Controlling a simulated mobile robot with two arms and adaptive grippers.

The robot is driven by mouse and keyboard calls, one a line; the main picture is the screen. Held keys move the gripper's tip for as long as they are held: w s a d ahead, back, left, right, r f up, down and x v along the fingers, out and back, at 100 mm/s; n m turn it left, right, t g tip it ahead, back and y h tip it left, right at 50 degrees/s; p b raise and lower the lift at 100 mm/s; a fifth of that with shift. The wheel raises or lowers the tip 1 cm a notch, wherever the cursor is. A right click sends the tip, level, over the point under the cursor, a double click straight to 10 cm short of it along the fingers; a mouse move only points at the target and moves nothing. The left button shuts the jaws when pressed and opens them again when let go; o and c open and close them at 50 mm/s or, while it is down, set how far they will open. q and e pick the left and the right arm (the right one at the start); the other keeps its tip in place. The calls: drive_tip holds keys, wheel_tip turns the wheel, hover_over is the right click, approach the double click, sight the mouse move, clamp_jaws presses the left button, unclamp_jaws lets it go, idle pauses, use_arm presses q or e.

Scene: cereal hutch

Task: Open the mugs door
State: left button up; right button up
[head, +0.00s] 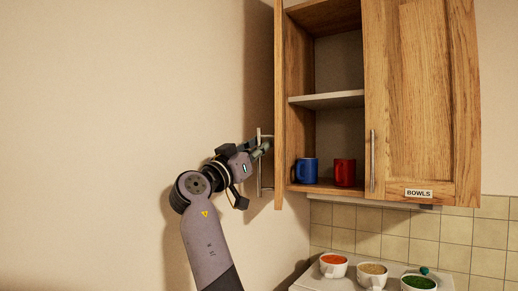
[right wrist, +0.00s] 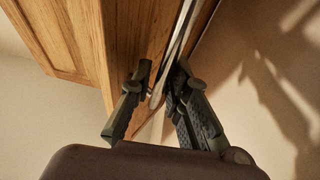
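The left cabinet door (head: 279,105), which I take to be the mugs door, is swung wide open and shows nearly edge-on in the head view. Its metal handle (head: 259,175) is on the side facing left. A blue mug (head: 306,172) and a red mug (head: 344,173) stand upright on the cabinet floor. My right gripper (head: 262,149) is at the handle. In the right wrist view the handle (right wrist: 177,45) runs between the fingers (right wrist: 158,82); they are apart, with a gap beside the bar. My left gripper is not in view.
The bowls door (head: 420,90) is closed, with its own handle (head: 373,160). Below, white bowls with orange (head: 333,264), tan (head: 372,274) and green (head: 418,283) contents stand on a white surface. Bare wall lies left of the cabinet, close to my arm.

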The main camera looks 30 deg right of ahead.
drive_tip(key=shift+o, duration=1.2)
drive_tip(key=v, duration=1.2)
drive_tip(key=shift+c, duration=0.4)
